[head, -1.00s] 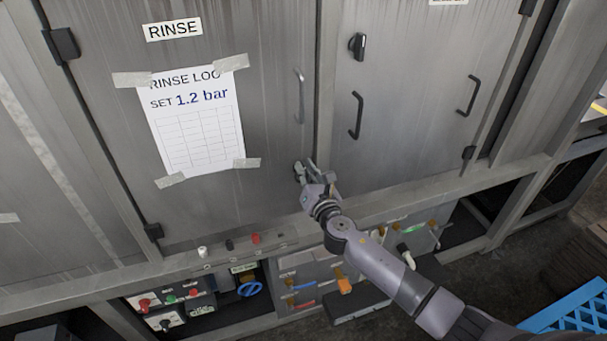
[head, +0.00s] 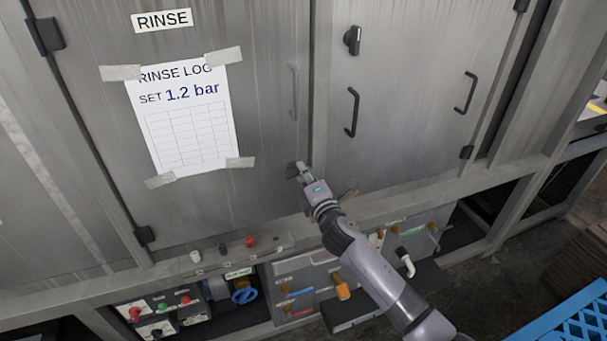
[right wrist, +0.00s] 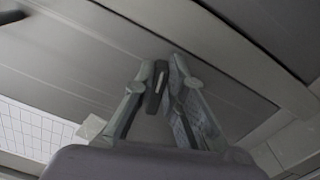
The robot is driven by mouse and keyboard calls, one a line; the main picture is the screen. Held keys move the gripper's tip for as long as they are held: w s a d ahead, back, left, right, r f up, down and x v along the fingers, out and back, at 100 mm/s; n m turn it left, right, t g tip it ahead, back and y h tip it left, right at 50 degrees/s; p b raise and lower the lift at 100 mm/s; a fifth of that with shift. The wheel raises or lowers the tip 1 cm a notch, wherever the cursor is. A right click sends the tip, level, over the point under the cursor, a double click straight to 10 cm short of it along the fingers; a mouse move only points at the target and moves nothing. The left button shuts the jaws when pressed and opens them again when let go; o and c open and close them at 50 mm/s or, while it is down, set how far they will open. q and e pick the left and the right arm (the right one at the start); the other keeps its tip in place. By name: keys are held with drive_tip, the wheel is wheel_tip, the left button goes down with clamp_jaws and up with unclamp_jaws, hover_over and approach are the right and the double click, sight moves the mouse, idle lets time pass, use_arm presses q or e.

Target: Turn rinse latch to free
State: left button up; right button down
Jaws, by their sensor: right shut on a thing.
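The rinse door (head: 235,205) is a streaked grey metal panel under a "RINSE" label (head: 162,20). My right gripper (head: 298,170) is at the door's lower right edge, its fingers against the panel. In the right wrist view the two fingers (right wrist: 168,75) come together on a small dark latch handle (right wrist: 155,88), the rinse latch. The fingers hide part of the latch, and its exact angle is hard to tell. My left gripper is not in view.
A bar handle (head: 293,92) is on the rinse door above my gripper. The neighbouring door has a dark rotary latch (head: 353,40) and a black handle (head: 352,112). A ledge with small knobs (head: 222,247) runs below. A blue crate (head: 570,325) stands at bottom right.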

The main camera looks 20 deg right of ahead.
drive_tip(key=shift+f+m+b, duration=0.15)
drive_tip(key=shift+m, duration=0.6)
drive_tip(key=shift+f+m+b, duration=0.15)
drive_tip(key=shift+m, duration=0.6)
drive_tip(key=c, duration=1.6)
unclamp_jaws()
drive_tip(key=shift+c, duration=0.2)
drive_tip(key=s, duration=1.2)
drive_tip(key=shift+d, duration=0.25)
